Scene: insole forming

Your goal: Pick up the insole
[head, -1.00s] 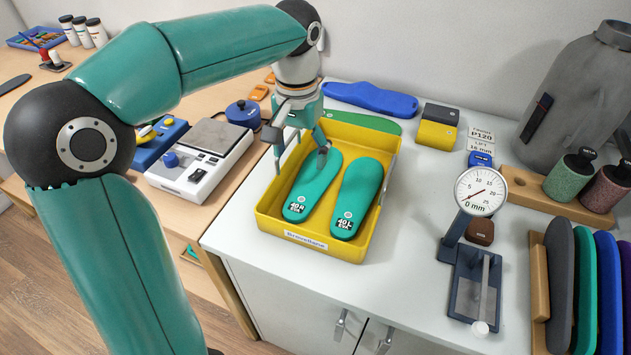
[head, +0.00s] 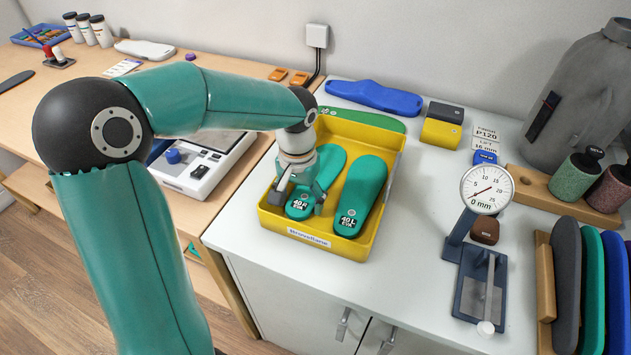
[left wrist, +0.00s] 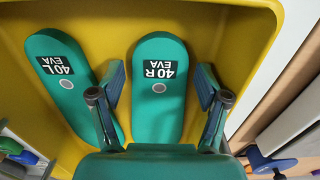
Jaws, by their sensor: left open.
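Two green insoles lie side by side in a yellow tray (head: 346,248). The left one in the head view is the 40 R insole (head: 331,165), partly hidden by my arm; the right one is the 40 L insole (head: 362,192). In the left wrist view, the 40 R insole (left wrist: 160,102) lies between the open fingers of my left gripper (left wrist: 160,98), one finger on each side of it. The 40 L insole (left wrist: 62,75) is beside it to the left. My left gripper (head: 304,203) is low in the tray at the labelled end of the 40 R insole. My right gripper is not in view.
A dial gauge (head: 487,190) stands on the white cabinet right of the tray. A blue piece (head: 373,97) lies behind the tray. A scale (head: 205,165) sits left on the wooden bench.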

